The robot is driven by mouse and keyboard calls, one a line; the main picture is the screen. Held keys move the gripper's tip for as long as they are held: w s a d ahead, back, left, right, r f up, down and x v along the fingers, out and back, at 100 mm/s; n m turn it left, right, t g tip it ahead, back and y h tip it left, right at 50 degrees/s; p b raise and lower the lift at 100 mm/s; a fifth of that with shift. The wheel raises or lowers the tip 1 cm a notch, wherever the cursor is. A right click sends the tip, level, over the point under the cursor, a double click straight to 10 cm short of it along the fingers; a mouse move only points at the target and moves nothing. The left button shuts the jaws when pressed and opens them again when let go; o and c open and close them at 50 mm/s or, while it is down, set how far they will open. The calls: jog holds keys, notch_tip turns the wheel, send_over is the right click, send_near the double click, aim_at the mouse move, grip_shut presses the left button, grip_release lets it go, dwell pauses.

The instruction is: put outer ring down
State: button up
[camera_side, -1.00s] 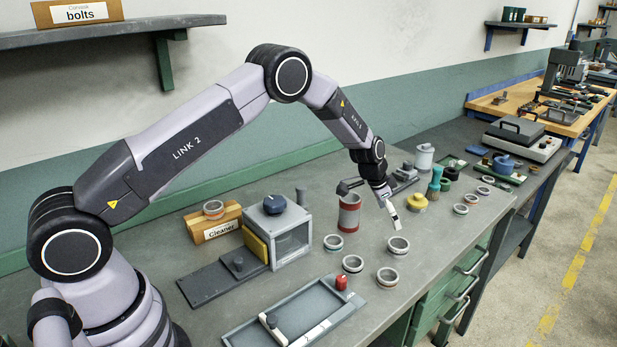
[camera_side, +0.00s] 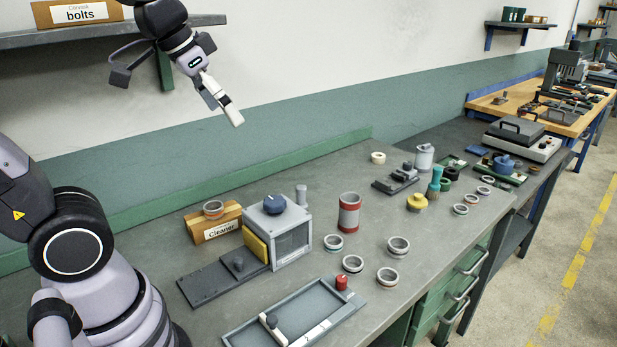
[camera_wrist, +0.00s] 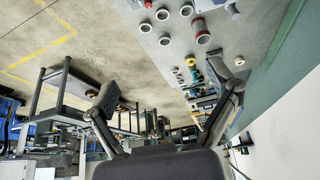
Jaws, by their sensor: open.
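Several metal rings lie flat on the grey bench. One grey ring (camera_side: 398,247) is at the right of the front group, with others (camera_side: 387,277), (camera_side: 352,263) and (camera_side: 333,242) near it. I cannot tell which one is the outer ring. My gripper (camera_side: 178,98) is high above the back left of the bench, in front of the wall, well apart from every ring. Its fingers are spread wide with nothing between them. The wrist view also shows my gripper (camera_wrist: 163,85) open and empty, with the rings far off near the top.
A red-banded grey cylinder (camera_side: 349,212) stands behind the rings. A grey boxy machine (camera_side: 287,246), a Cleaner box (camera_side: 214,229) with a ring on it and a shallow tray (camera_side: 240,335) are to the left. A shelf (camera_side: 60,38) is near my gripper.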

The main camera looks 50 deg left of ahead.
jog(key=s+a+f+n, duration=0.1)
jog(key=s+f, duration=0.1)
jog(key=s, duration=0.6)
jog(key=shift+y, duration=0.3)
dwell(0.6)
